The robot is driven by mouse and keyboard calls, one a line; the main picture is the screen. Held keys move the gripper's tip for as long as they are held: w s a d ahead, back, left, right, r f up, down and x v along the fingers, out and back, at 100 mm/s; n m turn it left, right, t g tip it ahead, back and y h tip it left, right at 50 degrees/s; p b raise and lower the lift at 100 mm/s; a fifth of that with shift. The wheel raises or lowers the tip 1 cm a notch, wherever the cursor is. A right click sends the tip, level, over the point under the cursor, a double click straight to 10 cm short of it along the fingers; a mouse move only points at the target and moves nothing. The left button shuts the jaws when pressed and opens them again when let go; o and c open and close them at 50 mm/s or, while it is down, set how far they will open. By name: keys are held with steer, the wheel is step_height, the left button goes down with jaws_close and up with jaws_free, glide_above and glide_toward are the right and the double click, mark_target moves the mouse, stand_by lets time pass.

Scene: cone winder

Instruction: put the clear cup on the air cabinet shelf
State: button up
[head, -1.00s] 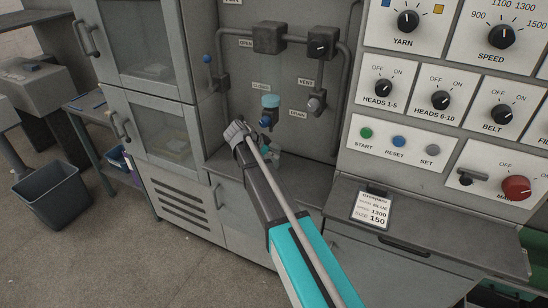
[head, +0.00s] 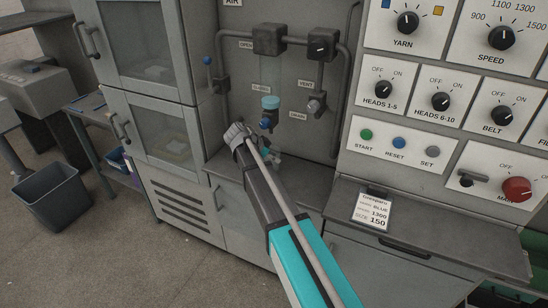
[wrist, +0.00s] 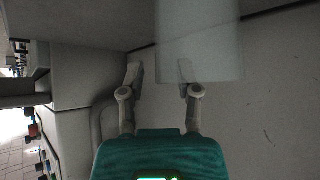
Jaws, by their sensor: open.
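The clear cup (wrist: 210,40) is a large see-through cylinder at the top of the wrist view. It lies by the fingertips and to the right of centre, overlapping the right finger. My gripper (wrist: 160,75) is open, and I see no grip on the cup. In the head view my gripper (head: 272,153) is over the recess of the air cabinet, below the blue valve, partly hidden by my arm. A pale see-through column (head: 270,72) shows above it; I cannot tell whether this is the cup. The grey air cabinet shelf (head: 305,181) lies below, partly hidden by my arm.
Pipes and valves, with a cyan band (head: 270,102) and blue valve (head: 266,121), stand close above my gripper. The glazed cabinet (head: 165,130) bounds the left, and the control panel (head: 400,140) the right. The shelf's right part looks bare.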

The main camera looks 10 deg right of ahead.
steer(key=shift+r, duration=0.2)
steer(key=p+v, duration=0.8)
steer(key=v, duration=0.4)
steer(key=shift+p, duration=0.35)
steer(key=shift+f, duration=0.1)
stand_by(0.3)
steer(key=s+d+f+n+y, duration=0.1)
steer(key=s+d+n+y, duration=0.2)
steer(key=s+n, duration=0.2)
steer(key=s+d+f+n+g+y, duration=0.1)
steer(key=s+n, duration=0.4)
steer(key=s, duration=0.6)
steer(key=s+d+f+n+g+y, duration=0.1)
steer(key=s+d+f+n+y, duration=0.2)
steer(key=s, duration=0.6)
steer(key=d+n+y, duration=0.1)
steer(key=d+n, duration=0.1)
steer(key=shift+d+f+y, duration=0.15)
steer(key=shift+d+y, duration=0.15)
